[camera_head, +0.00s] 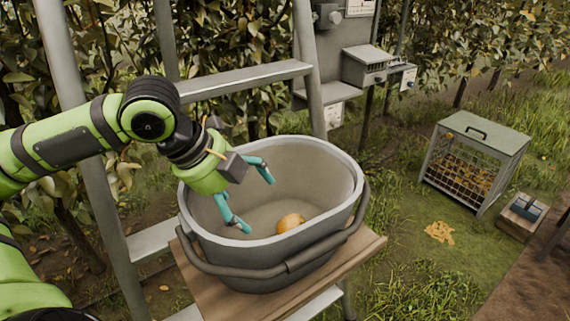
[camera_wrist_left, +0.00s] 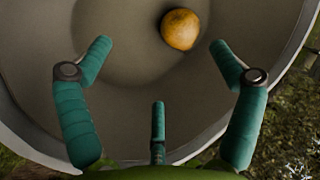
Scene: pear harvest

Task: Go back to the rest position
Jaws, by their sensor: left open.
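My left gripper (camera_head: 252,198) is open, with its teal fingers reaching down into a grey bucket (camera_head: 352,178). The bucket stands on a wooden board (camera_head: 200,283) by a metal ladder. A yellow-orange pear (camera_head: 290,222) lies on the bucket floor, to the right of the fingers and apart from them. In the left wrist view the fingers (camera_wrist_left: 158,75) are spread and empty. The pear (camera_wrist_left: 180,29) shows there beyond the fingertips. My right gripper is not in view.
The ladder (camera_head: 240,80) rises behind the bucket. A grey box (camera_head: 367,68) hangs on a panel behind. A mesh-sided cage (camera_head: 478,140) and a small wooden crate (camera_head: 520,217) stand on the grass at right. Leafy trees fill the back. Open grass lies to the right of the bucket.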

